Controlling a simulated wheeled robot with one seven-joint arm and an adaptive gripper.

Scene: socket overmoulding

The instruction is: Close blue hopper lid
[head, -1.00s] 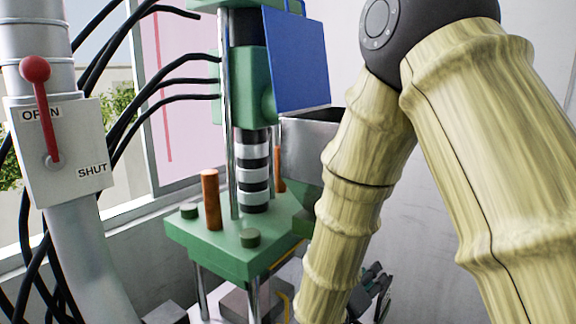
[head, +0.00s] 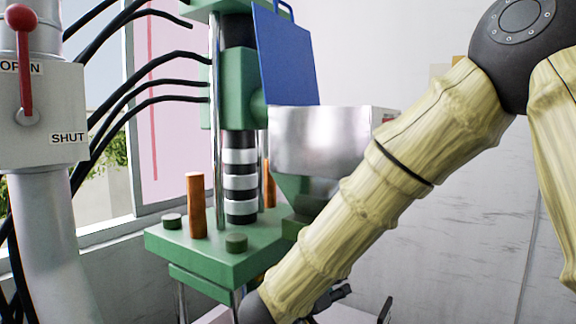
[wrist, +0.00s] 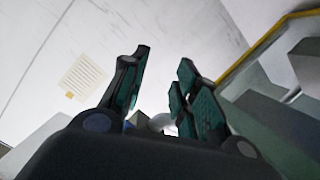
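The blue lid (head: 285,55) stands raised, nearly upright, at the back of the metal hopper (head: 325,140) in the head view. It has a small handle on its top edge. The hopper's top is open and its inside is hidden from this angle. In the head view only a small part of my gripper (head: 340,296) shows, low behind my arm and well below the hopper and lid. In the wrist view my gripper's two fingers (wrist: 165,95) are spread apart with nothing held between them. The lid cannot be made out in the wrist view.
The green press (head: 215,255) with orange posts (head: 195,205) stands left of the hopper. A grey pipe carries a red lever (head: 24,60) at OPEN. Black hoses (head: 150,100) run into the press. The wall right of the hopper is mostly clear. A yellow-edged grey structure (wrist: 270,100) borders the wrist view's right.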

